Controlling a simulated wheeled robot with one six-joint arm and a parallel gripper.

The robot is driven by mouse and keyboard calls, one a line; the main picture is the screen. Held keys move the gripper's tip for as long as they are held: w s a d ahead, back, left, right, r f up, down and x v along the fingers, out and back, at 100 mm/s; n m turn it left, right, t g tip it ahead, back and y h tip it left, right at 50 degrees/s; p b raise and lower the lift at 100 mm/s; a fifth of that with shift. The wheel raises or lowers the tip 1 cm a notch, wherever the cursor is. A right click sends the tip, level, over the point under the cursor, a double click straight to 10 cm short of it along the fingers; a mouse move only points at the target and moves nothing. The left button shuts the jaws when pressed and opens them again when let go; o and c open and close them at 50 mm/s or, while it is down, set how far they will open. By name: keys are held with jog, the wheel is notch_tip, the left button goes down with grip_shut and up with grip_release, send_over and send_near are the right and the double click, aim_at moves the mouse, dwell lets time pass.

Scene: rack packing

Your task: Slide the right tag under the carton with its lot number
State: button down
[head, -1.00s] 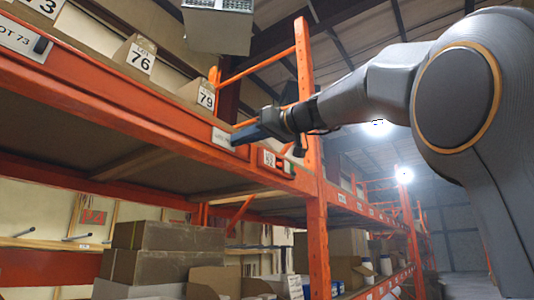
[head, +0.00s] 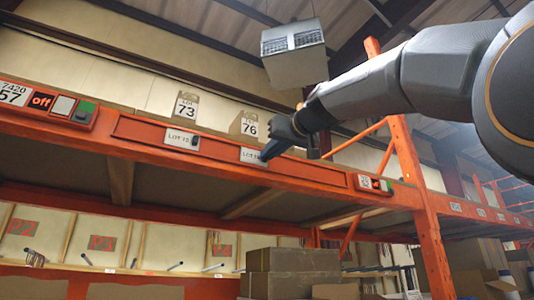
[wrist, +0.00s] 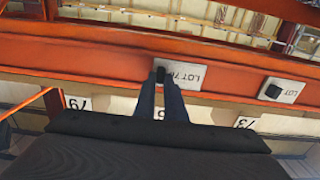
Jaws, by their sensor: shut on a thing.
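A white tag reading LOT 76 (head: 251,155) sits on the orange rail of the shelf. My gripper (head: 266,156) is at its right end. In the wrist view my gripper (wrist: 160,82) is shut on the tag's black knob, and the tag (wrist: 186,76) appears upside down. The carton labelled 76 (head: 247,124) stands on the shelf just above this tag; in the wrist view its label is mostly hidden behind my fingers. A second tag (head: 181,139), apparently LOT 73, sits farther left, under the carton labelled 73 (head: 185,106).
The carton labelled 79 (wrist: 78,104) shows in the wrist view, beside 76. Fixed panels sit on the beam at far left (head: 60,103) and right (head: 374,184). An orange upright (head: 425,220) stands right. A grey box unit (head: 295,55) hangs overhead.

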jog(key=shift+a, duration=0.1)
dwell(0.3)
jog(key=c, duration=1.8)
grip_release()
jog(key=b+v, duration=0.3)
jog(key=v, duration=0.4)
jog(key=shift+s+b, duration=0.3)
jog(key=shift+s, duration=0.1)
